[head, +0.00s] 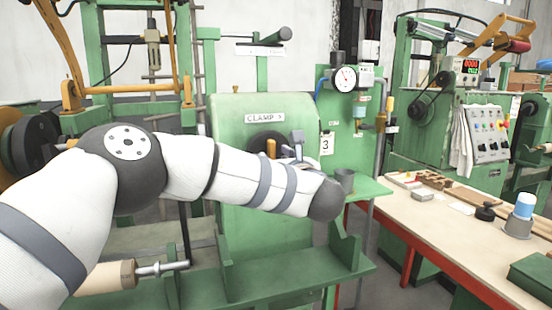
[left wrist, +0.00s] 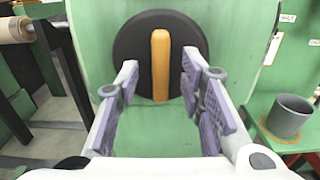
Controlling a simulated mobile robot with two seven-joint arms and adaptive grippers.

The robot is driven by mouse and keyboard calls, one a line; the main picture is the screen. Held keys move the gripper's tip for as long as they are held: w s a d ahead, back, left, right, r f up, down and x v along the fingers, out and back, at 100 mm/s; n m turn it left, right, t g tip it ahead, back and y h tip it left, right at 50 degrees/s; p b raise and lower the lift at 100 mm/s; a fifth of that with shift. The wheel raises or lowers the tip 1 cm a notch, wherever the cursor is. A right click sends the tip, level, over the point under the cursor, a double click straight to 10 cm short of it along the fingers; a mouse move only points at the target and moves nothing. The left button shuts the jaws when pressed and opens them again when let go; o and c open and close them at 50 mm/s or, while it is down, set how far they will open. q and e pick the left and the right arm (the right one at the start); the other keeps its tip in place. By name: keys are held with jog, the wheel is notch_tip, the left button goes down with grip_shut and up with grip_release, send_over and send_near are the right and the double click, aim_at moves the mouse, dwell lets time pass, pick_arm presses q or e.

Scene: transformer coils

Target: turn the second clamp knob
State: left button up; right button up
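A clamp knob, a black disc (left wrist: 133,48) with an upright orange bar (left wrist: 160,65), is on the green machine face in the left wrist view. In the head view its orange bar (head: 271,147) shows under the "CLAMP" label (head: 264,117), with the lower part hidden by my left arm. Whether it is the second knob, I cannot tell. My left gripper (left wrist: 158,74) is open, with one grey-purple padded finger on each side of the bar and clear gaps to it. In the head view the gripper (head: 294,147) is partly hidden behind my forearm. My right gripper is not in view.
A grey cup (head: 344,180) stands on a small green shelf (head: 370,190) right of the knob. A gauge (head: 345,78) and a "3" tag (head: 327,144) are above it. A workbench (head: 425,215) with small parts is at right. A wooden roller (head: 106,277) is at lower left.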

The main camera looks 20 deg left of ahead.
pick_arm(q)
jog(key=shift+x, duration=0.95)
jog(key=shift+r, duration=0.1)
grip_shut()
